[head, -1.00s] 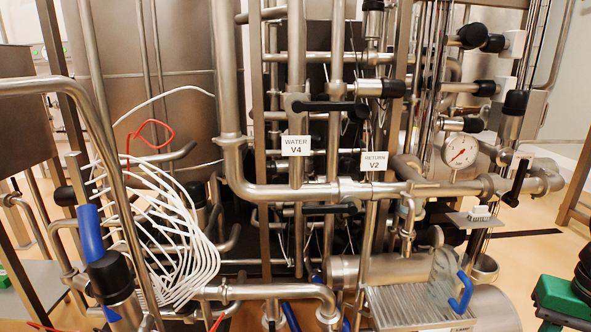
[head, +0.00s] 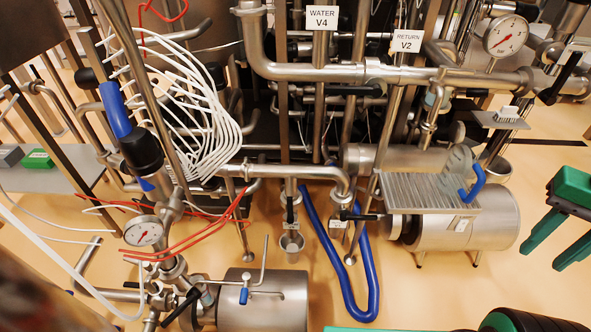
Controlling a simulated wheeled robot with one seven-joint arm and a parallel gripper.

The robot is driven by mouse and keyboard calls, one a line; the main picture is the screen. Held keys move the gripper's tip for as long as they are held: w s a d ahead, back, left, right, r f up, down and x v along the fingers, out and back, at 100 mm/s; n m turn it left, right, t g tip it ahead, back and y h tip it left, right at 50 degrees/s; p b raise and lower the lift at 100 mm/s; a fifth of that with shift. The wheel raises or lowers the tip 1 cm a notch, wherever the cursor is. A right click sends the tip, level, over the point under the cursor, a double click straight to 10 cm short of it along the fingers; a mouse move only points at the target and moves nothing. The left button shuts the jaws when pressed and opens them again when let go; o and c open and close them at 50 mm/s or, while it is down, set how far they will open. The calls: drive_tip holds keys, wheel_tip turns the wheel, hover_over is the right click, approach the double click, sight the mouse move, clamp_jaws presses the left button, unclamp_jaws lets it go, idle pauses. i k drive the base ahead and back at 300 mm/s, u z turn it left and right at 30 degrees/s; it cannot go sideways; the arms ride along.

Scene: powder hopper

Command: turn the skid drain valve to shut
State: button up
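No label reading skid drain is legible, so I cannot tell for sure which valve it is. One low valve (head: 290,212) has a short dark lever pointing down along its vertical pipe, above a small steel cup (head: 292,242). To its right, a second low valve (head: 340,222) has a black lever (head: 362,216) lying roughly level, across its vertical pipe. Both carry small white tags too small to read. My green and black gripper (head: 543,259) is at the right edge, partly cut off. Its two green fingers stand apart and empty, well away from both valves.
A blue hose (head: 349,290) loops over the floor beside the low valves. A steel motor (head: 455,225) under a ribbed plate stands between them and my gripper. A gauge and a blue-handled valve (head: 245,293) are lower left. Open tan floor (head: 440,290) lies in front.

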sight(290, 218)
drive_tip(key=u, duration=0.15)
drive_tip(key=i, duration=0.15)
drive_tip(key=u, duration=0.5)
